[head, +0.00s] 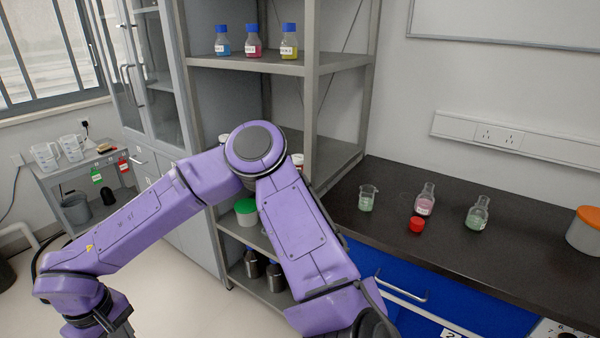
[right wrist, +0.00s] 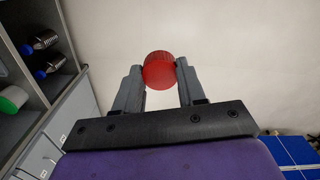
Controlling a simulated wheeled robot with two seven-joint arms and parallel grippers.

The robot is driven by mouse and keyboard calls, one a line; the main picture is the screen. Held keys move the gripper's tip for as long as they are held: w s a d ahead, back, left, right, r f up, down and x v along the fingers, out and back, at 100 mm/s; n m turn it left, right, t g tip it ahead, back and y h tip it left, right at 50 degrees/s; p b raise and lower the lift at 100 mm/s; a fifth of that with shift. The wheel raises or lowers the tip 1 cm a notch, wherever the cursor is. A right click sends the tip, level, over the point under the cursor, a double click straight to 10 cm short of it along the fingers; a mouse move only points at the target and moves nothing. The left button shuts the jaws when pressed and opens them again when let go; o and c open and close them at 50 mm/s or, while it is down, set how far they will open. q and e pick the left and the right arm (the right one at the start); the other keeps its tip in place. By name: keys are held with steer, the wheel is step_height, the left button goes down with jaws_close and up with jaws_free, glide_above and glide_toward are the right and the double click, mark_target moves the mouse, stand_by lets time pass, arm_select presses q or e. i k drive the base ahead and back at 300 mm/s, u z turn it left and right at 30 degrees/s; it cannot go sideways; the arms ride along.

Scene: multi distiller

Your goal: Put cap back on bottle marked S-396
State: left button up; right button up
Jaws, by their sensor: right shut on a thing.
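My right gripper (right wrist: 160,80) is shut on a red cap (right wrist: 160,71) in the right wrist view, the cap between its two fingertips. In the head view a second red cap (head: 416,225) lies on the dark counter. The held cap is apart from any bottle. My left gripper is not visible.
A small beaker (head: 366,199) stands left of the bottles. A tub with an orange lid (head: 585,231) stands at the counter's right end. Several blue-capped bottles (head: 254,43) stand on the grey shelf.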

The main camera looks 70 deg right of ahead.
mark_target(478, 215)
steer(key=z, duration=3.5)
